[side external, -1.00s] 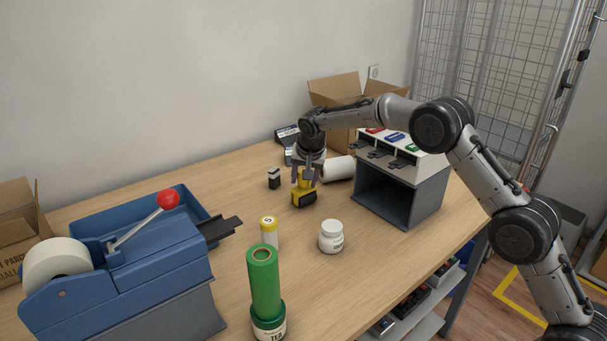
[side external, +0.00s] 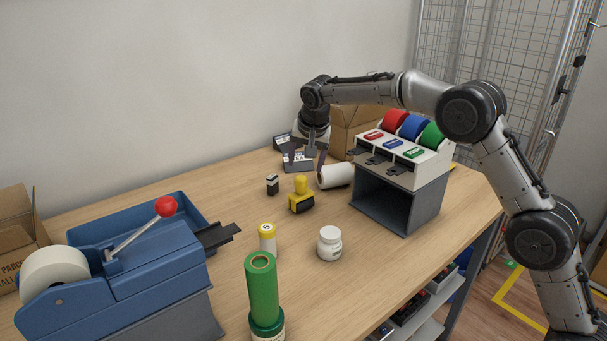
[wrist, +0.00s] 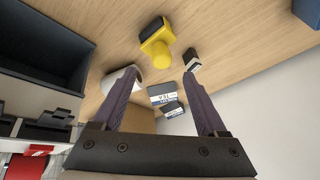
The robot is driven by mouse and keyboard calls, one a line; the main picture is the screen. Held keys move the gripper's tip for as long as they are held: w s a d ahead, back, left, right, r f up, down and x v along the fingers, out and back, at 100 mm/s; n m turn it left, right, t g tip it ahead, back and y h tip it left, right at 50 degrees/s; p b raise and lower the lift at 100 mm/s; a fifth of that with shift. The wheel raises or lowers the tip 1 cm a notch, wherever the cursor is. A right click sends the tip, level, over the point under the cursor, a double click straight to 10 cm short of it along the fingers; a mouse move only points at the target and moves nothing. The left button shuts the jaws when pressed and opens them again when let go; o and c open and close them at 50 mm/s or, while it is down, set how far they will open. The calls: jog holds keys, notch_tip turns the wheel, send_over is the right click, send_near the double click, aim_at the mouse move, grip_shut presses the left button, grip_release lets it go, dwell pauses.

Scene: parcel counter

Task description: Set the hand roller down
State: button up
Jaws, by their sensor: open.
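The yellow hand roller (side external: 301,195) with its black roller stands on the wooden table, its knob handle upright. It also shows near the top of the wrist view (wrist: 157,42), apart from my fingers. My gripper (side external: 309,163) is open and empty. It hangs above and behind the roller, over the back part of the table. In the wrist view the two fingers (wrist: 167,98) are spread wide with nothing between their tips touching them.
A white roll (side external: 334,176) lies right of the hand roller, beside the tape rack (side external: 400,185). A small black stamp (side external: 272,184) stands to its left. A white jar (side external: 329,244), a yellow-capped stick (side external: 267,238) and a green tube (side external: 262,285) stand in front.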

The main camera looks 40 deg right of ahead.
jog(key=s+r+n, duration=0.1)
jog(key=s+r, duration=0.3)
jog(key=s, duration=0.4)
jog(key=s+r+n+y, duration=0.1)
jog(key=s+r+n, duration=0.1)
jog(key=s+r, duration=0.35)
jog(key=s+r+n, duration=0.1)
jog(key=s+r, duration=0.1)
jog(key=s, duration=0.7)
jog(key=s+f+n, duration=0.2)
jog(key=s+f, duration=0.2)
jog(key=s, duration=0.7)
jog(key=s+f+n+y, duration=0.1)
jog(key=s+f+n, duration=0.2)
jog(key=s, duration=0.9)
jog(key=shift+s+f+t, duration=0.15)
jog(key=shift+f+t, duration=0.25)
jog(key=shift+f, duration=0.25)
